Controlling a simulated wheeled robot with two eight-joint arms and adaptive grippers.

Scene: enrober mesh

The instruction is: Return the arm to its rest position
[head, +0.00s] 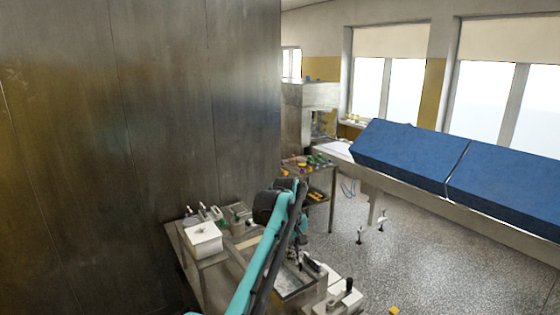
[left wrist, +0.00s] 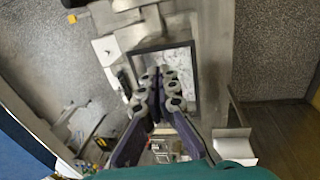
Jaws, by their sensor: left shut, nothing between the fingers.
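My left arm, teal and dark, rises from the bottom of the head view and bends down over the bench. My left gripper (head: 301,258) is small and partly hidden by the arm there. In the left wrist view my left gripper (left wrist: 160,88) has its fingers together, with nothing between them. Beyond its fingertips lies a dark-rimmed tray (left wrist: 194,65) with a pale, speckled inside. The gripper appears above this tray, apart from it. My right gripper is in neither view.
A metal bench carries a white box (head: 203,239) on its left and small fittings. A tall metal wall (head: 140,100) stands close on the left. A conveyor with blue covers (head: 410,155) runs along the right.

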